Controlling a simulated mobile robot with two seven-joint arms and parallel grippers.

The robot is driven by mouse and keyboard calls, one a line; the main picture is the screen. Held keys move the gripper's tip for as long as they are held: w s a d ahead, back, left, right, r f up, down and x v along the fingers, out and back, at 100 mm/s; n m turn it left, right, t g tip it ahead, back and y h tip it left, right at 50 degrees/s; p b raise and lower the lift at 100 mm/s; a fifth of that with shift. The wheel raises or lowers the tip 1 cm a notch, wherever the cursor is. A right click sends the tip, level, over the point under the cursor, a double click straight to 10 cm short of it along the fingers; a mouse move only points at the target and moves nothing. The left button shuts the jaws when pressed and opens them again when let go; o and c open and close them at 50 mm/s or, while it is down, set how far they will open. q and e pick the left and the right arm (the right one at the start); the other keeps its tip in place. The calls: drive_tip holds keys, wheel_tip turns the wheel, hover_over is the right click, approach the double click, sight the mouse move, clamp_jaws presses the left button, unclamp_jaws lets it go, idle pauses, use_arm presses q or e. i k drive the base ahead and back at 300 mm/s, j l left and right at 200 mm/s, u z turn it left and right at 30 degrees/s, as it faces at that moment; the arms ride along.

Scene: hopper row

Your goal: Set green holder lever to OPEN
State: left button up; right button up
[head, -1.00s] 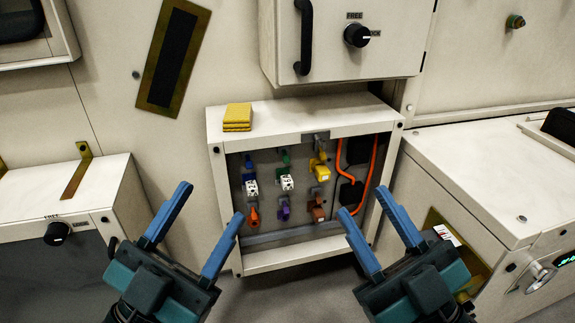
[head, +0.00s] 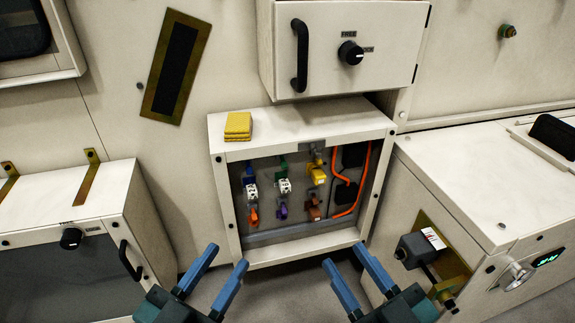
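The green holder lever (head: 283,168) is a small green part in the upper middle of the open-fronted white box, above a white block (head: 284,186). Its exact position and any lettering are too small to read. My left gripper (head: 227,255) is open and empty, in front of and below the box's lower left. My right gripper (head: 343,254) is open and empty, below the box's lower right. Neither gripper touches the lever.
The white box (head: 222,200) also holds blue (head: 249,176), yellow (head: 318,176), orange (head: 253,217), purple and brown parts, and an orange cable (head: 364,185). Yellow pads (head: 238,124) lie on top. A cabinet with a knob (head: 350,53) hangs above. White units stand left and right.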

sight(283, 164)
drive_tip(key=l+u, duration=0.1)
drive_tip(key=l, duration=0.35)
drive_tip(key=k+l+u, duration=0.15)
drive_tip(key=l, duration=0.3)
drive_tip(key=l+u, duration=0.1)
drive_tip(key=l, duration=0.35)
drive_tip(key=k+l+u, duration=0.1)
drive_tip(key=l, duration=0.35)
drive_tip(key=i+l+u, duration=0.1)
drive_tip(key=i+l, duration=0.15)
drive_tip(key=l, duration=0.15)
